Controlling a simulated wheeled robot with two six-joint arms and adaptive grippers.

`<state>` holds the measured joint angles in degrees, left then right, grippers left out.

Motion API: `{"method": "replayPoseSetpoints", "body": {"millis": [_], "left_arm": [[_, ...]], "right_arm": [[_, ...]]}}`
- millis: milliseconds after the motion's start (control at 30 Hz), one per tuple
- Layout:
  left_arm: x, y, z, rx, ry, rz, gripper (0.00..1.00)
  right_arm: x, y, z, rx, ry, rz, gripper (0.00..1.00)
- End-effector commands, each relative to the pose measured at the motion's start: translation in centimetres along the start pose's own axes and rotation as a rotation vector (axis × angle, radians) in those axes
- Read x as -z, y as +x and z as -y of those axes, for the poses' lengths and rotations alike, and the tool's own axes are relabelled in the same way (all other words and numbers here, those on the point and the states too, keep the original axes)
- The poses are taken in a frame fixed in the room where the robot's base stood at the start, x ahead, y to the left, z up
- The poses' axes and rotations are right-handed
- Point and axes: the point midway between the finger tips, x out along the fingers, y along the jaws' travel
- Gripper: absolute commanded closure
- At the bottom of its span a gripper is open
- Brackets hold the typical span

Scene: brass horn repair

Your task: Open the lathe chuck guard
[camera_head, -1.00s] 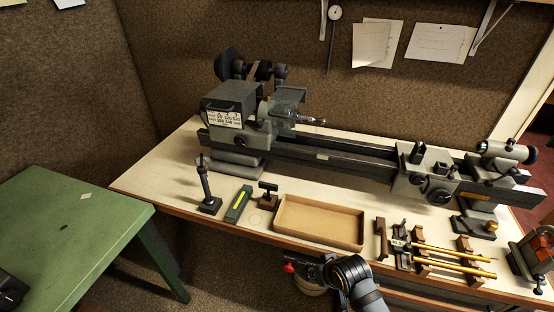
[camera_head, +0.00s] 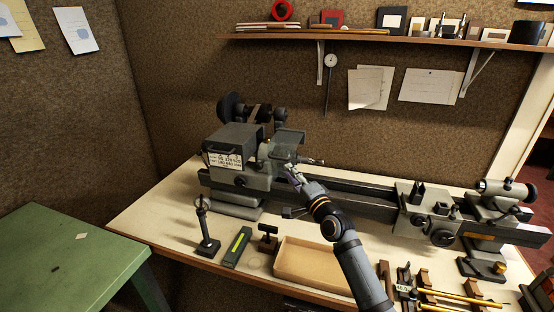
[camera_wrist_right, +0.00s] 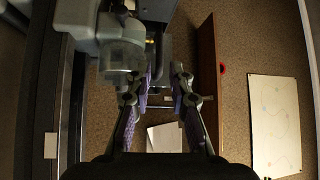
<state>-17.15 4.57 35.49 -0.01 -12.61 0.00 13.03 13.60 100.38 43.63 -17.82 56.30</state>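The lathe (camera_head: 240,165) stands along the back of the bench. Its chuck guard (camera_head: 288,143), a grey, partly see-through cover, sits over the chuck just right of the headstock and appears lowered. My right gripper (camera_head: 293,174) is just in front of and below the guard, at the chuck end of the bed. In the right wrist view the gripper (camera_wrist_right: 163,88) has its purple-padded fingers apart, with nothing clearly held between them. The grey guard and chuck area (camera_wrist_right: 122,50) is close by the left finger; whether they touch I cannot tell. My left gripper is not in view.
Brass rods (camera_head: 455,298) lie at the right. The tailstock (camera_head: 490,215) is far right. A shelf (camera_head: 380,38) hangs above.

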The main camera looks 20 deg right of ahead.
Motion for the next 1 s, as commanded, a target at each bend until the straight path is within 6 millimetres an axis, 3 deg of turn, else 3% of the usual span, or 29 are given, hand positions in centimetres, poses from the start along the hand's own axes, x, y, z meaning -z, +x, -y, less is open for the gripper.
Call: {"method": "replayPoseSetpoints", "body": {"millis": [300, 433, 800, 1000], "left_arm": [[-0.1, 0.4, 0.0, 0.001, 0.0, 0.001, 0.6], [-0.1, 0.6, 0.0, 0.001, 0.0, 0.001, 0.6], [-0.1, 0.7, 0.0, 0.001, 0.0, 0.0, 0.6], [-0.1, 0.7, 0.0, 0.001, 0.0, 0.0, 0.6]], "right_arm": [[-0.1, 6.7, 0.1, 0.0, 0.002, 0.002, 0.79], [-0.1, 8.5, 0.0, 0.0, 0.0, 0.002, 0.79], [-0.1, 9.4, 0.0, -0.001, -0.003, 0.002, 0.79], [-0.1, 9.4, 0.0, -0.001, -0.004, 0.002, 1.0]]}}
